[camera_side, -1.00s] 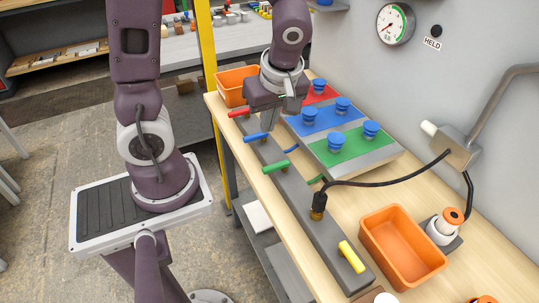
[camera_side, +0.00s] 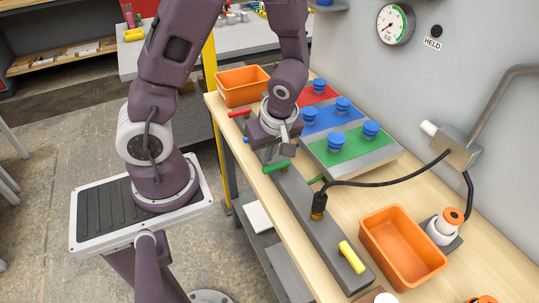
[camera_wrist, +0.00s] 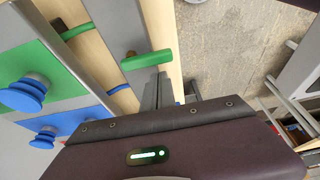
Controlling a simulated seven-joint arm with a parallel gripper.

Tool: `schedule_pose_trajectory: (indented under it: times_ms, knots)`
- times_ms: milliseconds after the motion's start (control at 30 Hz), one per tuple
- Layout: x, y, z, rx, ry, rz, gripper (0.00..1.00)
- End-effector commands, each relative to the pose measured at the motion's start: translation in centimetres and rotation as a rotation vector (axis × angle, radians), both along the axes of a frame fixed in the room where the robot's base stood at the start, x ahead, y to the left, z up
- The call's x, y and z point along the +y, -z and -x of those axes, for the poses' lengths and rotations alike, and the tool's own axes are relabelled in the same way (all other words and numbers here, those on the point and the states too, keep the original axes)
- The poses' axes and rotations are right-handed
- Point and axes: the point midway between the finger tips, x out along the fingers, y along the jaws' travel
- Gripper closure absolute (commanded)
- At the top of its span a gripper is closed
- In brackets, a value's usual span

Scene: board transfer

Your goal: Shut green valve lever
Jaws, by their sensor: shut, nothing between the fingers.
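The green valve lever (camera_side: 277,166) sits on the long grey manifold bar (camera_side: 303,205). Its handle points crosswise, out toward the bar's left edge. In the wrist view the green lever (camera_wrist: 146,60) lies just beyond my fingertips. My gripper (camera_side: 283,151) is shut and empty, just behind and above the green lever in the side view. Its fingers also show in the wrist view (camera_wrist: 160,85), close to the handle; I cannot tell whether they touch it. A green pipe (camera_side: 316,180) runs from the bar toward the panel's green field (camera_side: 350,152).
A red lever (camera_side: 239,113) stands behind my gripper; a blue lever (camera_side: 247,140) is mostly hidden by it. A yellow handle (camera_side: 351,257) is at the bar's near end. A black cable (camera_side: 385,182) crosses above the bench. Orange bins (camera_side: 402,250) stand at both ends.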

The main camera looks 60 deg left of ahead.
Motion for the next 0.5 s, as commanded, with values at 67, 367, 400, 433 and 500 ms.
schedule_pose_trajectory:
  times_ms: [67, 367, 400, 433, 500]
  knots:
    - [-0.74, -0.01, -0.03, -0.001, 0.001, 0.000, 1.00]
    - [-1.27, -0.04, 0.00, 0.000, -0.001, 0.000, 1.00]
    - [-1.27, -0.04, 0.00, 0.000, -0.001, 0.000, 1.00]
    - [-1.27, -0.04, 0.00, 0.000, -0.001, 0.000, 1.00]
    - [-1.26, -0.05, 0.00, -0.001, -0.002, -0.001, 1.00]
